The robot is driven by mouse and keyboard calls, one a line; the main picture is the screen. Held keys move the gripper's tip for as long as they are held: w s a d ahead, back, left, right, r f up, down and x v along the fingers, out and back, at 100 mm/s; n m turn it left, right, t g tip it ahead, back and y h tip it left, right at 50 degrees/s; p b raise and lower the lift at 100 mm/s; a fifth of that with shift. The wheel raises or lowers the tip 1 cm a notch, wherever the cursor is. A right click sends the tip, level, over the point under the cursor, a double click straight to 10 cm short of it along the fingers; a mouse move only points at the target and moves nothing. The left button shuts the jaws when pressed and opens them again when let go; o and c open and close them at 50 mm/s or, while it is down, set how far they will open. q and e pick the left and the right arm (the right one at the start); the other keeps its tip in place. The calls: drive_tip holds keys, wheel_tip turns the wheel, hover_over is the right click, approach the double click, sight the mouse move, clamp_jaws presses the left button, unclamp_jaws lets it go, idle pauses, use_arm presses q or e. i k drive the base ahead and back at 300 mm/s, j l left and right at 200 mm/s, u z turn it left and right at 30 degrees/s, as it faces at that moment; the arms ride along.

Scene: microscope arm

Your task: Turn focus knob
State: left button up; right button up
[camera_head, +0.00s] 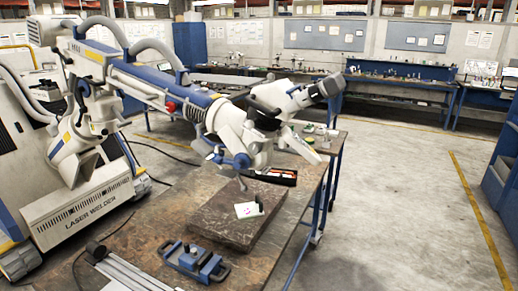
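The microscope head (285,105), white with black and blue parts, hangs at the end of a white and blue jointed arm (150,82) that reaches in from the left. The arm belongs to a large white machine (85,200) marked "LASER WELDER". A dark rounded part (265,118) and a blue knob-like part (241,160) show on the head. I cannot tell which of them is the focus knob. Neither of my grippers is in view.
A brown worktable (225,262) stands below the head. On it are a dark stone slab (225,222) with a small white card, a blue clamp-like fixture (193,262) and grey metal profiles (125,272). Open concrete floor (400,210) lies to the right.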

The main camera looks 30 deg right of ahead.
sight(255, 148)
drive_tip(key=k+z, duration=0.1)
drive_tip(key=z, duration=0.85)
